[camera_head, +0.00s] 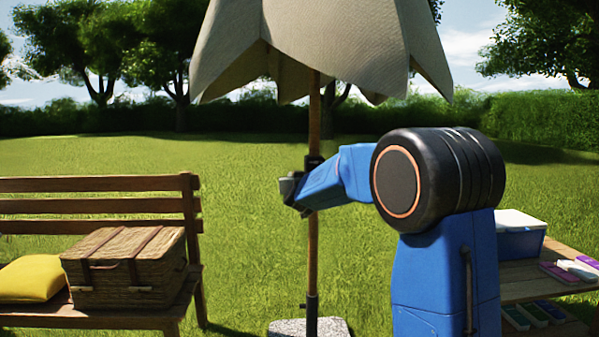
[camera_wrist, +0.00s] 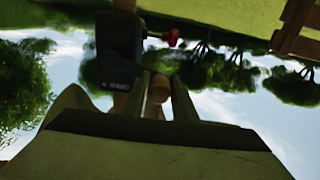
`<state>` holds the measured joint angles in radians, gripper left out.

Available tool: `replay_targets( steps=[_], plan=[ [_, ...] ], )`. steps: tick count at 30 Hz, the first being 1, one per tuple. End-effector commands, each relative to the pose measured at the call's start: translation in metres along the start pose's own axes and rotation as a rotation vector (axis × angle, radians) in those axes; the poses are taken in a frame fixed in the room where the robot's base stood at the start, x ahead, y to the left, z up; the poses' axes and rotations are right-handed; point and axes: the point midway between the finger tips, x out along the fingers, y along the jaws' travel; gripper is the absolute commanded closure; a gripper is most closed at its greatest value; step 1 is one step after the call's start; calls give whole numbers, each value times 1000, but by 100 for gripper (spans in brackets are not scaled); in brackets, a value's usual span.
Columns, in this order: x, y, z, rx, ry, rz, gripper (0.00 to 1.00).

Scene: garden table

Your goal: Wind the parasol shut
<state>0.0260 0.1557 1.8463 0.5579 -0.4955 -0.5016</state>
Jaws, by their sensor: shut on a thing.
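The beige parasol canopy (camera_head: 320,45) hangs steeply in folds around the upper part of its wooden pole (camera_head: 314,245); its top is out of view. A dark winder housing (camera_head: 314,161) sits on the pole and shows large in the wrist view (camera_wrist: 118,45), with a small red knob (camera_wrist: 171,37) on its side. My gripper (camera_head: 290,188) is at the pole just below the housing. In the wrist view my gripper (camera_wrist: 168,95) has its two fingers shut on a round wooden crank knob (camera_wrist: 160,88). Most of the crank arm is hidden.
A grey parasol base (camera_head: 335,327) stands on the grass. A wooden bench (camera_head: 90,185) at left carries a wicker hamper (camera_head: 125,268) and a yellow cushion (camera_head: 32,278). At right a slatted table (camera_head: 540,285) holds a blue cooler (camera_head: 520,238) and several small coloured items.

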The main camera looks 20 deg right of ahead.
Motion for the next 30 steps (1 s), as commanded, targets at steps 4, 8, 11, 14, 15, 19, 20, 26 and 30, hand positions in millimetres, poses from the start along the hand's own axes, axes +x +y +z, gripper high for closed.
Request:
replay_targets(
  steps=[4,8,11,14,15,19,20,26,30],
  plan=[
    [0,-4,19,-2,-2,-3,96],
    [0,-4,29,-2,-1,-3,96],
    [0,-1,39,-2,-2,-3,96],
    [0,3,54,-2,-4,-2,96],
    [0,4,57,-2,-3,-2,96],
    [0,9,64,-2,-2,-2,96],
    [0,11,68,-2,-3,-1,96],
    [0,25,85,-1,-3,-1,96],
    [0,37,92,-1,-4,0,96]
  ],
)
